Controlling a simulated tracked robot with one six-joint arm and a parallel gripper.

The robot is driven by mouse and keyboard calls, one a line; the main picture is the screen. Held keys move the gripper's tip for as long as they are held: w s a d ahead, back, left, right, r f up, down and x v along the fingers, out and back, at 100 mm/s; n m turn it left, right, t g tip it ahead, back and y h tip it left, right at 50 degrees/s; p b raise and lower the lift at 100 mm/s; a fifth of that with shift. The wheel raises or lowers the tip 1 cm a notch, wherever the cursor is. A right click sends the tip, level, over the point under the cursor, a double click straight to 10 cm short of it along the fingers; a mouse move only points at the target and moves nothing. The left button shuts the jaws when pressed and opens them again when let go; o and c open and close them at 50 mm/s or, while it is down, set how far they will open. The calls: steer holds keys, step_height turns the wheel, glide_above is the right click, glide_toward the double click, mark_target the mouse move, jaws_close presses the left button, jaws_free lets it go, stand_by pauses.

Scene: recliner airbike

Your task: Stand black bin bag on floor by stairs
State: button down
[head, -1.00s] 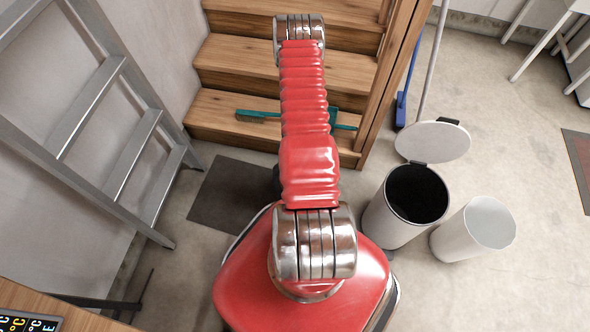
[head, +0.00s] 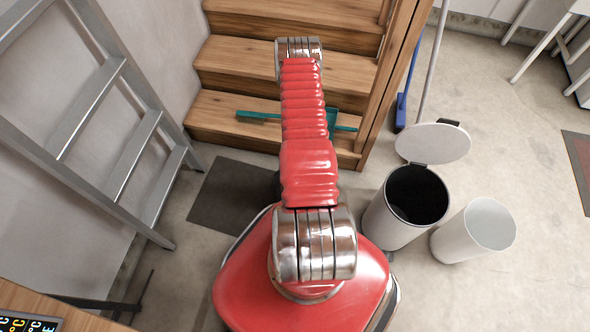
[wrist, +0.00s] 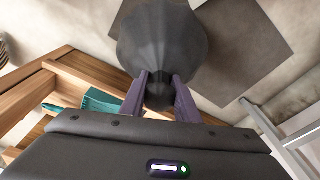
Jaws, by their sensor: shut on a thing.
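In the wrist view the black bin bag (wrist: 160,40) hangs beyond my gripper (wrist: 159,92), with its gathered neck between the two purple fingers. My gripper is shut on that neck. The bag is over or near the dark floor mat; I cannot tell whether it touches the floor. In the head view my red arm hides the gripper and nearly all of the bag. The wooden stairs (head: 240,110) rise behind the arm, and also show at the left of the wrist view (wrist: 85,72).
A dark mat (head: 225,195) lies before the stairs. A metal ladder (head: 130,155) leans at left. A teal brush (head: 257,115) and dustpan (head: 333,122) lie on the bottom step. An open-lidded bin (head: 378,215), a white bin (head: 450,243) and a blue broom (head: 400,112) stand at right.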

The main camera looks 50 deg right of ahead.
steer(key=shift+f, duration=1)
steer(key=c, duration=1.4)
jaws_free()
steer(key=shift+f, duration=0.1)
steer(key=shift+o, duration=0.2)
steer(key=shift+s+a+r, duration=0.2)
steer(key=shift+a+r, duration=0.05)
steer(key=shift+r, duration=1.75)
steer(key=shift+s+a+r, duration=0.2)
steer(key=shift+s+r, duration=0.05)
steer(key=shift+r, duration=1.75)
steer(key=shift+s+a+r, duration=0.2)
steer(key=shift+a+r, duration=0.05)
steer(key=shift+r, duration=1.75)
steer(key=shift+r, duration=0.1)
